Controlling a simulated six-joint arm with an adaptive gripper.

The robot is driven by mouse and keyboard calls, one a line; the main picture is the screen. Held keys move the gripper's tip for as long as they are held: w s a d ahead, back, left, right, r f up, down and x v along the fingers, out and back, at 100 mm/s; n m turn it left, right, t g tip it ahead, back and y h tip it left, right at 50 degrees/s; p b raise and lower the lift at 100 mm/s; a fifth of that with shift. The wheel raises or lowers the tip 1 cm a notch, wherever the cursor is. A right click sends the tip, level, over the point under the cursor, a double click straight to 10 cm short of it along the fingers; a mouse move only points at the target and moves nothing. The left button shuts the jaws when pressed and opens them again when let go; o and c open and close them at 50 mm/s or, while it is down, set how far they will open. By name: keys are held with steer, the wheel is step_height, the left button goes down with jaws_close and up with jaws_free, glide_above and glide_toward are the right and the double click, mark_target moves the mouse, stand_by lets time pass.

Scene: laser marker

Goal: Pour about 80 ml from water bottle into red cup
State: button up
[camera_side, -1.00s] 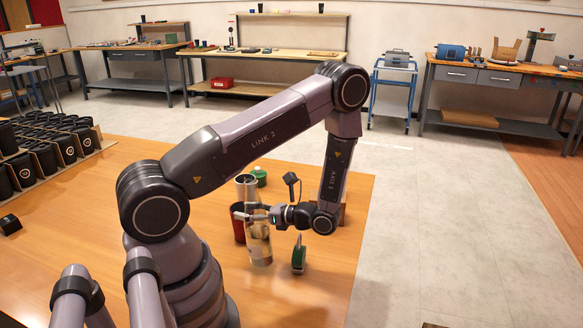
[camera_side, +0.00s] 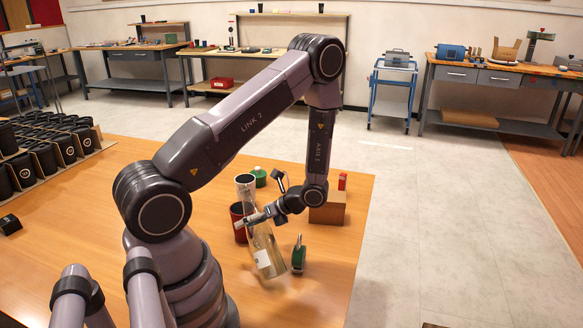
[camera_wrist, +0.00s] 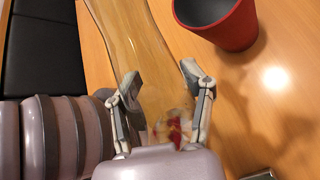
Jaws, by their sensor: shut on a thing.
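My gripper (camera_side: 256,217) is shut on the clear glass water bottle (camera_side: 266,247), which has a pale label near its base. The bottle is tilted, its upper end leaning left and its base out to the right. In the wrist view the bottle (camera_wrist: 143,35) runs between the two fingers (camera_wrist: 160,80).
A green and grey item (camera_side: 298,257) is close right of the bottle. A brown box (camera_side: 327,211) stands farther right, near a red item (camera_side: 342,181). Black cups (camera_side: 45,155) fill the left.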

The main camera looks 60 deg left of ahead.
mark_target(250, 235)
steer(key=f, duration=0.1)
steer(key=d+f+m+h, duration=0.1)
steer(key=h, duration=0.1)
steer(key=shift+d+f+t, duration=0.25)
steer(key=shift+f+t, duration=0.05)
steer(key=shift+f, duration=0.1)
steer(key=shift+w+d+r+m+h, duration=0.1)
steer(key=shift+d+r+m+h, duration=0.15)
steer(key=shift+r+m+h, duration=0.5)
steer(key=shift+a+r+m+h, duration=0.25)
steer(key=shift+r+h, duration=0.4)
steer(key=shift+h, duration=0.2)
steer(key=shift+d+m+h, duration=0.1)
steer(key=shift+m+h, duration=0.2)
steer(key=shift+h, duration=0.3)
steer(key=shift+d, duration=0.45)
steer(key=shift+r+h+b, duration=0.2)
steer(key=shift+h+b, duration=0.2)
steer(key=shift+b, duration=0.05)
stand_by(0.9)
